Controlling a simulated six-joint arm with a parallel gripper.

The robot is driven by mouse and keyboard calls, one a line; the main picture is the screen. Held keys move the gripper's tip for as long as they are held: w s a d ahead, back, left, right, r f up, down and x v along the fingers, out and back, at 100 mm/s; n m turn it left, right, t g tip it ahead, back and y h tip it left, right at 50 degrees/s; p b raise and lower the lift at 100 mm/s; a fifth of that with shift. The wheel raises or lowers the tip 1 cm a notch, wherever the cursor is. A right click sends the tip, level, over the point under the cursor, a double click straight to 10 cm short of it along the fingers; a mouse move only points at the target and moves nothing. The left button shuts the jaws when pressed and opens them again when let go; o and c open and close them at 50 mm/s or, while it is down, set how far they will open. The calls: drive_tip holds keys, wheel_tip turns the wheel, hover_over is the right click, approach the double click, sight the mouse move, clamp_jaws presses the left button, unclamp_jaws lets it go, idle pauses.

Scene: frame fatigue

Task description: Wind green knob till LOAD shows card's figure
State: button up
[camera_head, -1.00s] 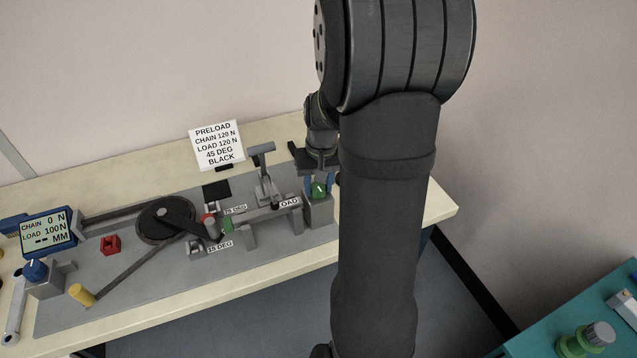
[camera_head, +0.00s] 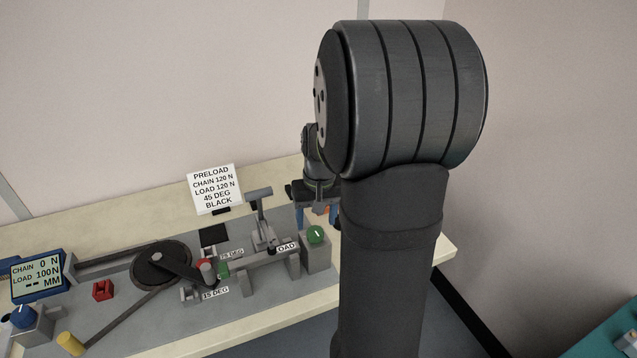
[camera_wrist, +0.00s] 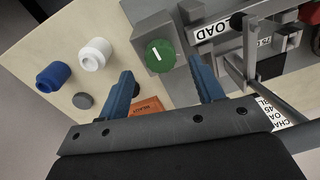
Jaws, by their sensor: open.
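The green knob (camera_head: 316,234) with a white mark sits on a grey block by the LOAD label (camera_head: 287,247). It also shows in the wrist view (camera_wrist: 160,55). My gripper (camera_head: 316,215) is open and empty above the knob, apart from it. In the wrist view its two blue fingers (camera_wrist: 161,70) lie either side of the knob. The display (camera_head: 37,277) at left reads CHAIN 0 N, LOAD 100N and dashes MM. The white card (camera_head: 214,189) reads PRELOAD, CHAIN 120 N, LOAD 120 N, 45 DEG, BLACK.
A grey lever (camera_head: 260,215) stands left of the knob. A pulley with a dark arm (camera_head: 161,264), a red part (camera_head: 103,290) and a blue knob (camera_head: 24,316) are further left. White (camera_wrist: 95,54) and blue (camera_wrist: 53,77) bottle-like items stand near the knob in the wrist view.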

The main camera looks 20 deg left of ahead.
sight(316, 231)
wheel_tip(316, 231, up, 14)
drive_tip(key=shift+w+d+f, duration=0.15)
drive_tip(key=shift+w+d, duration=0.05)
drive_tip(key=shift+d, duration=0.05)
idle(0.4)
drive_tip(key=f, duration=1.7)
drive_tip(key=shift+s+a+f, duration=0.25)
drive_tip(key=shift+a, duration=0.1)
drive_tip(key=shift+r, duration=0.1)
